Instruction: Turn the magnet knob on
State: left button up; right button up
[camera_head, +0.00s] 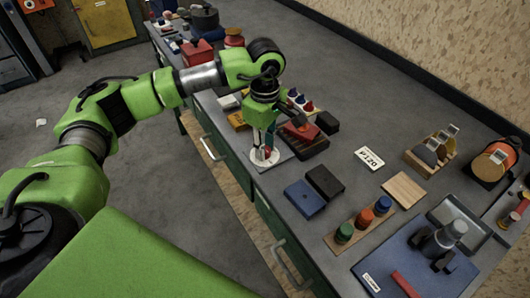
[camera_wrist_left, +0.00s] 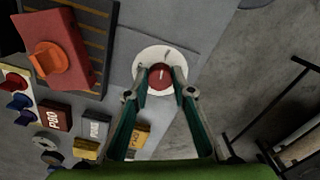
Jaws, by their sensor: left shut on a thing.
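The magnet knob (camera_wrist_left: 160,76) is a small dark red knob with a pale mark, at the centre of a round white dial (camera_wrist_left: 183,56). The dial (camera_head: 257,163) also shows in the head view near the bench's front edge. My left gripper (camera_head: 266,148) points down over the dial. In the left wrist view its two green and grey fingers (camera_wrist_left: 160,90) close on either side of the knob. It is shut on the knob. My right gripper is not seen in these views.
A red block with an orange knob (camera_wrist_left: 55,58) stands beside the dial on a dark slotted plate. Blue (camera_head: 304,198) and black (camera_head: 325,182) boxes lie nearer on the bench, with a rack of coloured caps (camera_head: 363,219). The grey floor (camera_head: 180,190) left of the bench is open.

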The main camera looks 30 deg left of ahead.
pick_arm(q)
jog(key=shift+m+b, duration=0.8)
jog(key=shift+m, duration=0.2)
jog(key=o, duration=1.1)
jog(key=shift+o, duration=0.2)
notch_tip(320, 180, up, 12)
jog(key=shift+s, duration=0.1)
